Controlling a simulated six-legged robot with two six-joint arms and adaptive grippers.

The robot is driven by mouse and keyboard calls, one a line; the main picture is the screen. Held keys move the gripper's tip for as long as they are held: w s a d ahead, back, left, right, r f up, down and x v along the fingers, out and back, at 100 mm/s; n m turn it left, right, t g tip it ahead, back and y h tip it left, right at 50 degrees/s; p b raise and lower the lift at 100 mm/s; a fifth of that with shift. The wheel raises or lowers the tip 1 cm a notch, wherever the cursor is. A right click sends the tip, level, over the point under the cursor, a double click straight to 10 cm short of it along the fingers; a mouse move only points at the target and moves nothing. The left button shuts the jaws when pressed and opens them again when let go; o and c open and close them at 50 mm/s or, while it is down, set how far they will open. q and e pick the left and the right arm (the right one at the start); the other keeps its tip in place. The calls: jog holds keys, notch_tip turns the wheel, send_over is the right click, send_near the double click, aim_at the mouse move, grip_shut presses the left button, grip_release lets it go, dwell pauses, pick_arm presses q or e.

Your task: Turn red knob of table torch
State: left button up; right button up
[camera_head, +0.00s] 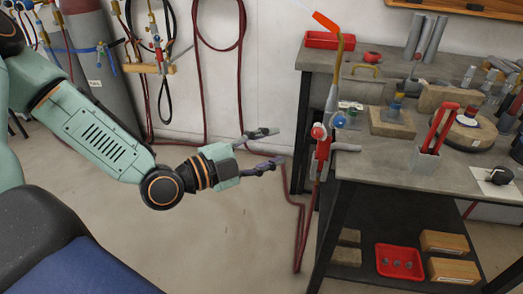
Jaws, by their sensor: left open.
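The table torch (322,150) stands upright at the left edge of the workbench, with an orange flame-like tip at its top. A red knob (318,132) sits on the left side of its body, and a blue knob (339,121) sits on the right side. My left gripper (270,149) is open and empty, left of the torch and a little lower than the red knob, with a clear gap between them. Its two fingers point right toward the torch. My right gripper does not show.
The grey workbench (376,172) carries wooden blocks, tools and a red-handled holder (435,132). A red tray (400,262) and boxes lie on its lower shelf. Red hoses hang on the wall, and one runs down beside the bench leg. Gas cylinders (95,60) stand at the back left.

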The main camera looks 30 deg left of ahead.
pick_arm(q)
jog(key=shift+s+a, duration=0.35)
jog(key=shift+s, duration=0.25)
jog(key=shift+s+r, duration=0.1)
jog(key=shift+s, duration=0.15)
dwell(0.5)
